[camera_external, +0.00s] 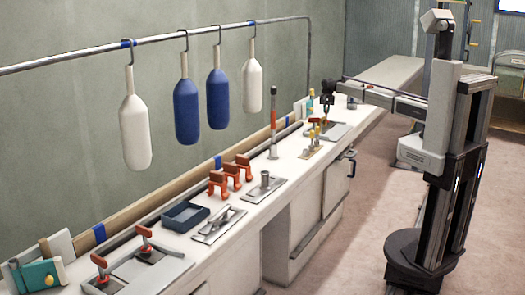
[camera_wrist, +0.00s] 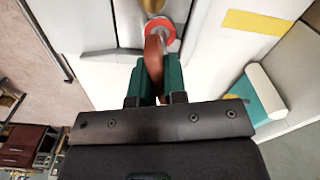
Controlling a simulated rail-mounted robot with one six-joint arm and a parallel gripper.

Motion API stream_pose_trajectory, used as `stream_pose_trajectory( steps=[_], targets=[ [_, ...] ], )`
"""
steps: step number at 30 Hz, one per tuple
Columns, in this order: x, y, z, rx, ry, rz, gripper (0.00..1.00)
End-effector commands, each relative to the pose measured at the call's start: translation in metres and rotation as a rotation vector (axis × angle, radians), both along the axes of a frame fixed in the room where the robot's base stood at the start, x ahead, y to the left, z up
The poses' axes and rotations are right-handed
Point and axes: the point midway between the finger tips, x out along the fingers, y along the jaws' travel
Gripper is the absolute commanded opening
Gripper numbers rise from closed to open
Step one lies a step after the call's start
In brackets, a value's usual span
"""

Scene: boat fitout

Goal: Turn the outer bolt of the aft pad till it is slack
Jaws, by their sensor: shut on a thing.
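My gripper (camera_external: 327,103) is at the far end of the bench, low over a grey pad plate (camera_external: 346,130). In the wrist view its green fingers (camera_wrist: 156,75) are shut on a reddish-brown handle (camera_wrist: 154,48). The handle stands at a red ring (camera_wrist: 160,27) around a bolt on a pale plate. A brass-coloured part (camera_wrist: 152,5) shows just past the ring. The fingers hide the lower part of the handle, so I cannot tell how tight the bolt is. Another grey pad with two red-handled bolts (camera_external: 145,238) lies at the near end.
White and blue fenders (camera_external: 187,110) hang from a rail above. A teal-and-white object (camera_wrist: 262,92) lies right of the fingers.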

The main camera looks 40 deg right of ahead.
Motion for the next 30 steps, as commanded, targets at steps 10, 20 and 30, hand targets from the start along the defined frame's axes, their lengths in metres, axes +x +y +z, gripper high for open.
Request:
stream_pose_trajectory(
  steps=[10, 20, 30],
  targets=[
    [-0.0015, -0.0006, -0.0007, 0.000, 0.003, 0.327, 0.00],
    [-0.0014, -0.0006, -0.0009, -0.001, 0.002, 0.640, 0.00],
    [-0.0019, -0.0007, -0.0013, 0.000, 0.003, 0.949, 0.00]
  ],
)
